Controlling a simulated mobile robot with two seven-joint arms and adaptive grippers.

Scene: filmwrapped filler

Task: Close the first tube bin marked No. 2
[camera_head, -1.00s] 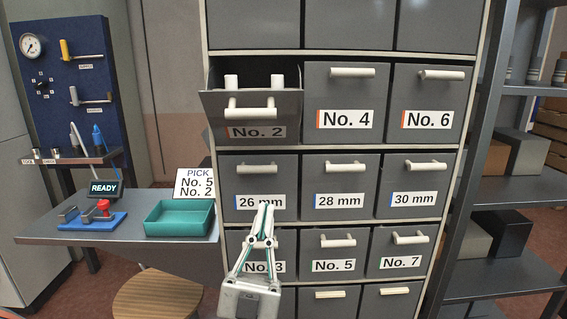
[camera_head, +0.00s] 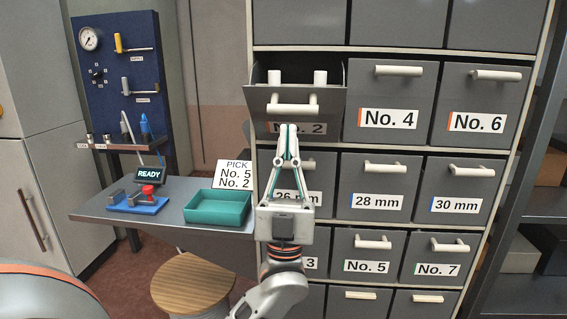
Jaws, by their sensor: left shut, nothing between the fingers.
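The bin marked No. 2 (camera_head: 330,118) is in the upper left of the grey bin cabinet. It is tipped open, its front leaning out, and two white tubes (camera_head: 320,77) show inside. Its cream handle (camera_head: 292,109) runs across the front. My left gripper (camera_head: 288,128) points up with its fingers together and empty. Its tips overlap the No. 2 label in the picture, just below the handle. I cannot tell whether they touch the bin. My right gripper is not in view.
Closed bins No. 4 (camera_head: 390,95), No. 6 (camera_head: 480,100) and 28 mm (camera_head: 378,188) sit nearby. A side table holds a teal tray (camera_head: 218,222), a READY display (camera_head: 149,175) and a PICK sign (camera_head: 234,174). A wooden stool (camera_head: 192,284) stands in front.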

